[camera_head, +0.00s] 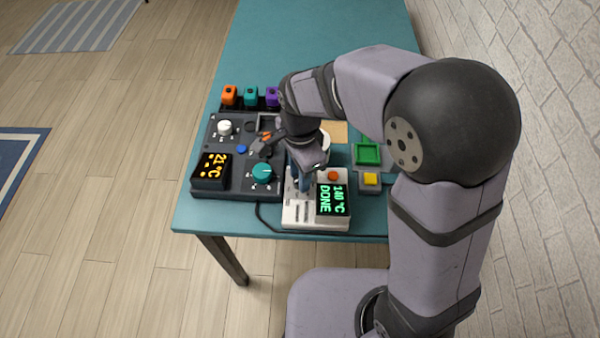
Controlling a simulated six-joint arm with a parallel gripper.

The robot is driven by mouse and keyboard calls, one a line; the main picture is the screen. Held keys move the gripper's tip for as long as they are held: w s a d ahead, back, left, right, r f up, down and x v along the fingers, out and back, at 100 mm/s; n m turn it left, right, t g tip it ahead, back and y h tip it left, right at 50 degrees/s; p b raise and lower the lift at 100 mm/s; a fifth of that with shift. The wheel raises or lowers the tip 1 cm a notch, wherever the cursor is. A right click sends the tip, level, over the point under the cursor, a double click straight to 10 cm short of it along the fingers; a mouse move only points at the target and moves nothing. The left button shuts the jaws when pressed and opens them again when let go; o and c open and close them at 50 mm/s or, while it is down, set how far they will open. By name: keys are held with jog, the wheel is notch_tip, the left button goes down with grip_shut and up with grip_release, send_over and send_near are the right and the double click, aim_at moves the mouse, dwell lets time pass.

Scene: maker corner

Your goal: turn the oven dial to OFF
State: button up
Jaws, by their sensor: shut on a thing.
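A white control unit (290,222) stands at the front of the teal table. Its tilted display (332,200) reads 140 °C and DONE in green.
A dark panel (237,184) stands left, with a white knob (224,127), a teal knob (262,172) and a 21 °C display (210,171). Orange, teal and purple blocks (251,95) stand behind. A green tray (367,154) and yellow button (370,179) are right. The table's back is clear.

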jog(key=shift+r+n+p, duration=0.1)
jog(key=shift+n+p, duration=0.25)
jog(key=shift+n, duration=0.05)
jog(key=n+p, duration=0.1)
jog(key=n, duration=0.1)
jog(key=shift+r+n+p, duration=0.1)
jog(key=shift+n+p, duration=0.25)
jog(key=shift+n, duration=0.05)
jog(key=n+p, duration=0.1)
jog(key=n, duration=0.2)
jog(key=shift+n+p, duration=0.4)
jog(key=n+p, duration=0.2)
jog(key=n, duration=0.2)
jog(key=n+p, duration=0.1)
jog(key=n, duration=0.3)
jog(key=n+p, duration=0.2)
jog(key=n, duration=0.5)
jog(key=shift+p, duration=0.35)
jog(key=n+p, duration=0.1)
jog(key=n, duration=0.3)
jog(key=shift+n+p, duration=0.3)
jog(key=shift+n, duration=1.5)
